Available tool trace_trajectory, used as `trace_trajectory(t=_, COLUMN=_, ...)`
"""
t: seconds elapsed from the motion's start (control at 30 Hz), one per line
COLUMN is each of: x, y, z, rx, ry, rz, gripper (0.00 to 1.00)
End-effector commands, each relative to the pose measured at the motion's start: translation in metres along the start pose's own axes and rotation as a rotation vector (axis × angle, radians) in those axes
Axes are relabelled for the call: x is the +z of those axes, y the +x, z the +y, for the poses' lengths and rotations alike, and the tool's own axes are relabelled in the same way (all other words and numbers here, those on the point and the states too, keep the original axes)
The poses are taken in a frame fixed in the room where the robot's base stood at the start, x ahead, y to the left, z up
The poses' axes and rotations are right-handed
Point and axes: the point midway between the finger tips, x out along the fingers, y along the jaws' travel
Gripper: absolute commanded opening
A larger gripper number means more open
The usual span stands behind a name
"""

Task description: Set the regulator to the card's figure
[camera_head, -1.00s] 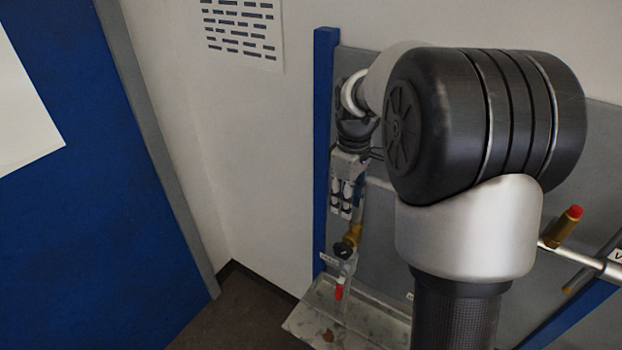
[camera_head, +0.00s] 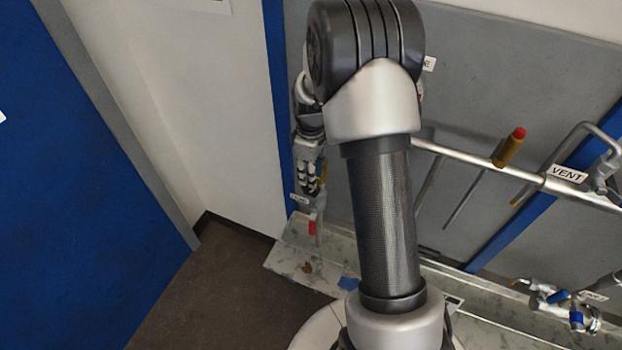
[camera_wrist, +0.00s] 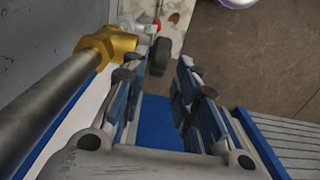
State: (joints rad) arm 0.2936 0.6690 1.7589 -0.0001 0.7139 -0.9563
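In the wrist view a round black knob (camera_wrist: 160,56) sits beside a brass fitting (camera_wrist: 108,46) on a grey pipe; I take it for the regulator's knob. My gripper (camera_wrist: 158,78) is open, its two fingers apart with nothing between them. The knob lies just beyond the fingertips, nearer the left one; I cannot tell whether they touch. In the head view my gripper (camera_head: 311,186) is at the panel's left edge, hiding most of the knob and brass. A red handle (camera_head: 312,228) hangs below it. No card with a readable figure shows.
A pipe with a red-tipped brass part (camera_head: 510,148) and a VENT label (camera_head: 567,174) crosses the grey panel at right. A speckled ledge (camera_head: 290,262) runs below, with a blue patch (camera_head: 348,283). A blue door or panel (camera_head: 70,220) stands left; floor between is clear.

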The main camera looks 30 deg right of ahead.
Motion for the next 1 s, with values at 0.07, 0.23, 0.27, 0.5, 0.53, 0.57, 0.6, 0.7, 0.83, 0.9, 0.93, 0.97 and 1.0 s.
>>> trace_trajectory(t=0.07, x=0.000, y=0.013, z=-0.001, rx=-0.003, ry=0.000, rz=-0.002, gripper=0.28)
trace_trajectory(t=0.23, x=0.000, y=0.028, z=0.000, rx=-0.001, ry=0.000, rz=0.000, gripper=0.28)
trace_trajectory(t=0.27, x=0.000, y=0.029, z=0.000, rx=0.000, ry=0.000, rz=0.000, gripper=0.28)
trace_trajectory(t=0.5, x=0.000, y=0.032, z=0.000, rx=0.000, ry=0.000, rz=0.000, gripper=0.28)
trace_trajectory(t=0.53, x=0.000, y=0.032, z=0.000, rx=0.000, ry=0.000, rz=0.000, gripper=0.28)
trace_trajectory(t=0.57, x=0.000, y=0.032, z=0.000, rx=0.000, ry=0.000, rz=0.000, gripper=0.28)
trace_trajectory(t=0.6, x=0.000, y=0.032, z=0.000, rx=0.000, ry=0.000, rz=0.000, gripper=0.26)
trace_trajectory(t=0.7, x=0.000, y=0.032, z=0.000, rx=0.000, ry=0.000, rz=0.000, gripper=0.20)
trace_trajectory(t=0.83, x=0.000, y=0.032, z=0.000, rx=0.000, ry=0.000, rz=0.000, gripper=0.11)
trace_trajectory(t=0.9, x=0.000, y=0.032, z=0.000, rx=0.000, ry=0.000, rz=0.000, gripper=0.06)
trace_trajectory(t=0.93, x=0.000, y=0.032, z=0.000, rx=0.000, ry=0.000, rz=0.000, gripper=0.04)
trace_trajectory(t=0.97, x=0.000, y=0.032, z=0.000, rx=0.000, ry=0.000, rz=0.000, gripper=0.02)
trace_trajectory(t=1.0, x=0.000, y=0.032, z=0.000, rx=0.000, ry=0.000, rz=0.000, gripper=0.00)
